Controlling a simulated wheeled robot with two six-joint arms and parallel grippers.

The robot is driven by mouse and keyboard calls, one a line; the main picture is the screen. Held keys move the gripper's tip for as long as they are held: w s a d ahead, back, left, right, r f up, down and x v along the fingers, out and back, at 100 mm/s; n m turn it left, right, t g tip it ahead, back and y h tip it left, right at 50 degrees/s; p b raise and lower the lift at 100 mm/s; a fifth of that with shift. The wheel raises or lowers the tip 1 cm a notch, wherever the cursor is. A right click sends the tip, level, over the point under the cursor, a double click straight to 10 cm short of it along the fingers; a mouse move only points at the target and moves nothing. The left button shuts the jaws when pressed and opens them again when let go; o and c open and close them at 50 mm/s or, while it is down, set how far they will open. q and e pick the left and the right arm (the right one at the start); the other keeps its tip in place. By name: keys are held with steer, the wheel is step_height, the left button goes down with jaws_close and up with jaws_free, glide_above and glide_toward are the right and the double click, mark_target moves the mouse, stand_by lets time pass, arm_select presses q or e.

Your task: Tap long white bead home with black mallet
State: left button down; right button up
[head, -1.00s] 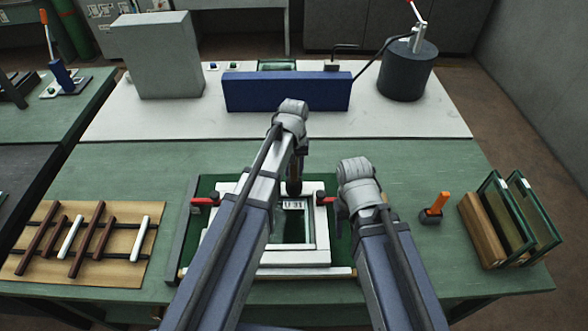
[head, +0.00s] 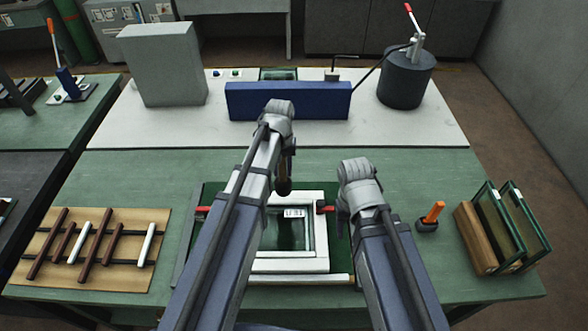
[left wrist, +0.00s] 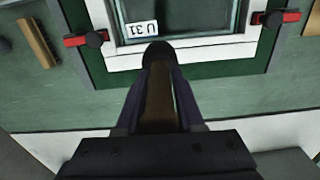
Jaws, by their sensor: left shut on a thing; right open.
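My left gripper (head: 287,150) is shut on the black mallet, whose dark head (head: 284,187) hangs down near the back bar of the white frame (head: 318,250). In the left wrist view the brown handle (left wrist: 158,100) lies between my fingers, and the black head (left wrist: 158,50) overlaps the frame's bar in the picture; I cannot tell whether they touch. A long pale strip (head: 335,279) runs along the frame's front; I cannot tell whether it is the long white bead. My left arm hides the frame's left part. My right gripper (head: 344,215) is open and empty at the frame's right.
A rack (head: 150,270) with brown and white bars lies left. An orange-handled tool (head: 433,213) and glass panes in a wooden stand (head: 480,240) are right. A blue block (head: 290,101) stands behind. The green table between is clear.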

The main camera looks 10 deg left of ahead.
arm_select(q)
steer(key=shift+s+a+f+b, duration=0.2)
steer(key=shift+a+f+b, duration=0.4)
steer(key=shift+a, duration=0.15)
steer(key=shift+s+a+f+b, duration=0.2)
steer(key=shift+a+f+b, duration=0.4)
steer(key=shift+a, duration=0.15)
steer(key=shift+s+a+f+b, duration=0.2)
steer(key=shift+a+f+b, duration=0.4)
steer(key=shift+a, duration=0.15)
steer(key=shift+f+b, duration=0.95)
steer(key=shift+b, duration=0.1)
step_height(320, 180, up, 5)
steer(key=p, duration=0.5)
